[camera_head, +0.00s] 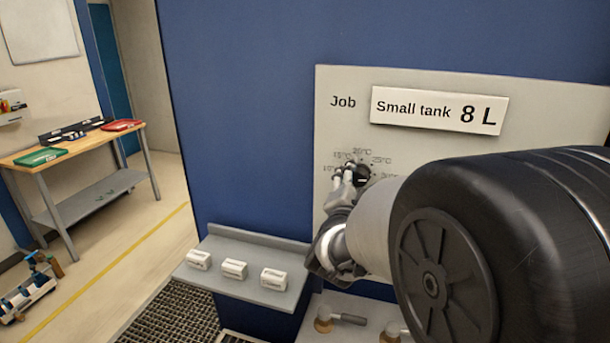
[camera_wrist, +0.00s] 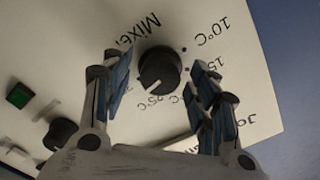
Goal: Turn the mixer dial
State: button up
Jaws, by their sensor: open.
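The mixer dial is a round black knob (camera_wrist: 159,70) with a white pointer line, on a pale panel with temperature marks around it. In the wrist view the pointer aims down-left, near a mark that looks like 25°C. The dial (camera_head: 363,174) also shows in the head view, partly covered by my gripper. My gripper (camera_wrist: 160,75) is open, with one blue-padded finger on each side of the dial. I cannot tell whether either finger touches it. In the head view my gripper (camera_head: 352,177) is at the panel, and my arm hides the panel's lower right.
A sign (camera_head: 438,110) reads "Small tank 8 L". A grey shelf (camera_head: 245,251) below left holds three white labelled blocks. Valves with handles (camera_head: 347,319) sit below. The wrist view shows a green button (camera_wrist: 18,95) and another black knob (camera_wrist: 61,134) at left.

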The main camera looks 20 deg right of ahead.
jog(key=shift+w+d, duration=0.3)
jog(key=shift+w, duration=0.1)
jog(key=c, duration=1.1)
